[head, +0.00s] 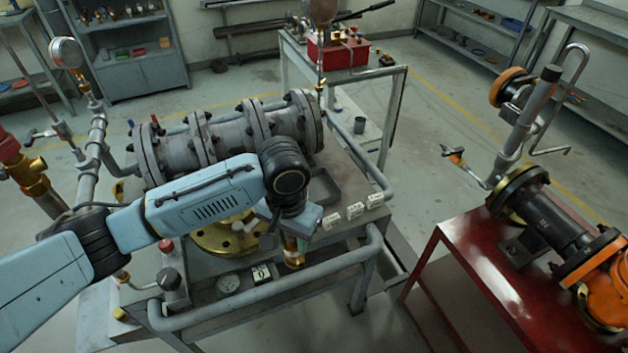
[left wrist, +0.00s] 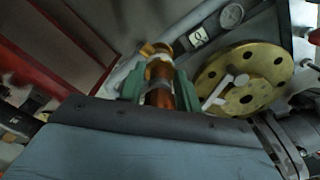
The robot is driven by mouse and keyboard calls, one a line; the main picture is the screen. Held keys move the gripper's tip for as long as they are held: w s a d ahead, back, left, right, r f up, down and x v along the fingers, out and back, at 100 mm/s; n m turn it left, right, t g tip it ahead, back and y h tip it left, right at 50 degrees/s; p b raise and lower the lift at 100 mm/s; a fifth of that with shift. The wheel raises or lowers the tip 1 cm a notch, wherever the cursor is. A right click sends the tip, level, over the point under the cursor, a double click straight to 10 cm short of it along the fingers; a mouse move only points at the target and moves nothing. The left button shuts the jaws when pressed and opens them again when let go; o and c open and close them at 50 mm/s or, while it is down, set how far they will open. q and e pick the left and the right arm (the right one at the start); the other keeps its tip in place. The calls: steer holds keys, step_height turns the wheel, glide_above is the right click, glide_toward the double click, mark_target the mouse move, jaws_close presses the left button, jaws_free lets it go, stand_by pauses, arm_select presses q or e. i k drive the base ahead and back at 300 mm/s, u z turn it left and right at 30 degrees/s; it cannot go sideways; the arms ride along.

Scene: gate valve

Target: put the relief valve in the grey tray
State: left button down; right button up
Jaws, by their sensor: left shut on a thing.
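The relief valve, a brass and copper-coloured cylindrical part (head: 294,260), is held in my left gripper (head: 290,243) at the front of the grey workbench. The left wrist view shows the valve body (left wrist: 158,84) between the two green fingers of the gripper (left wrist: 160,90), which are shut on it. Its lower end is hard to make out against the bench edge. A dark grey shallow tray (head: 327,184) lies on the bench just behind and right of my left wrist, which partly hides it. My right gripper is not in view.
A flanged grey pipe assembly (head: 190,150) fills the back of the bench. A brass flange (left wrist: 243,78) lies beside the gripper. White labelled blocks (head: 355,210), a gauge (head: 229,284) and a front rail (head: 270,283) are close by. A red table (head: 470,270) stands right.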

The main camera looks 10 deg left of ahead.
mark_target(324, 195)
steer(key=i, duration=0.95)
